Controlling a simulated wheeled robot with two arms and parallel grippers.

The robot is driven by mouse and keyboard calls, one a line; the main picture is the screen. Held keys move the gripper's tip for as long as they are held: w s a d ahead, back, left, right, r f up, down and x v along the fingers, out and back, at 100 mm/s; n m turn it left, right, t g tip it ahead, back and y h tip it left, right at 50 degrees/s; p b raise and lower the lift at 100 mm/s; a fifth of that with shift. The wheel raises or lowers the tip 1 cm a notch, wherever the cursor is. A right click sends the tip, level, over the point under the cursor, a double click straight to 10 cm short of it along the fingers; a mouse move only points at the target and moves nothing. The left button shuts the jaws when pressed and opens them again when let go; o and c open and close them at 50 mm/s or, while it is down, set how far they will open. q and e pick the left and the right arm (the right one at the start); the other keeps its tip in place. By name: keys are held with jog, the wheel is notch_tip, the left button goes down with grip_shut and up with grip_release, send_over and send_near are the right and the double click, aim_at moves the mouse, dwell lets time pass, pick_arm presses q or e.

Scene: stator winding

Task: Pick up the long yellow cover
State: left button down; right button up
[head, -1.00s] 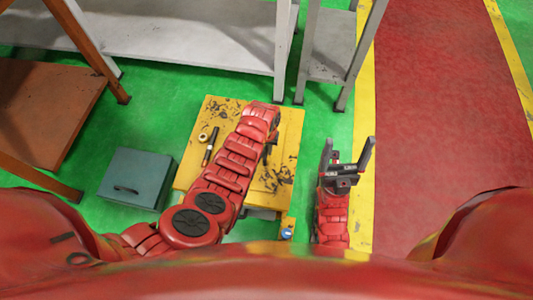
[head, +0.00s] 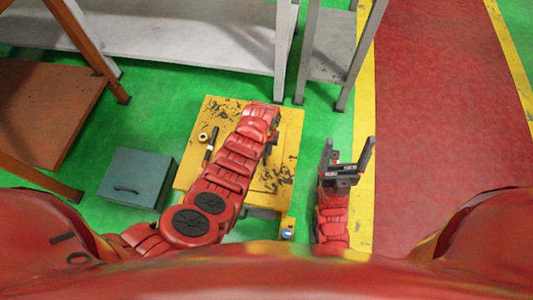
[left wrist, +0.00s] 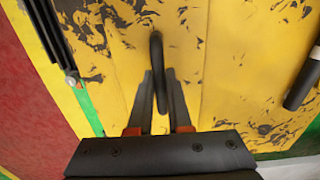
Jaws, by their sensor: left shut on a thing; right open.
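The yellow cover (left wrist: 182,50) shows in the left wrist view as a worn yellow panel with dark scuffs and a black bar handle (left wrist: 157,50). My left gripper (left wrist: 160,88) is shut on this handle. In the head view the worn yellow top (head: 285,125) lies under my left arm. My left gripper (head: 270,145) is mostly hidden there by its own arm, over the right part of the top. I cannot tell whether the cover is lifted. My right gripper (head: 347,155) is open and empty, right of the yellow top.
A black rod (head: 210,146) and a small pale ring (head: 204,137) lie on the yellow top, left of my arm. A teal box (head: 137,177) stands on the green floor to the left. Grey shelving (head: 190,40) is behind, a brown table (head: 45,105) far left.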

dwell(0.6)
pick_arm(q)
jog(key=shift+r, duration=0.5)
notch_tip(320, 180, up, 3)
jog(key=shift+s+a+f+p, duration=0.1)
jog(key=shift+s+p, duration=0.05)
jog(key=shift+p, duration=0.7)
jog(key=s+a, duration=0.1)
jog(key=s, duration=0.4)
jog(key=s+a+p, duration=0.1)
jog(key=s, duration=0.4)
jog(key=s+a+r+p, duration=0.1)
jog(key=s, duration=0.4)
jog(key=shift+s+a+r, duration=0.1)
jog(key=shift+a, duration=0.3)
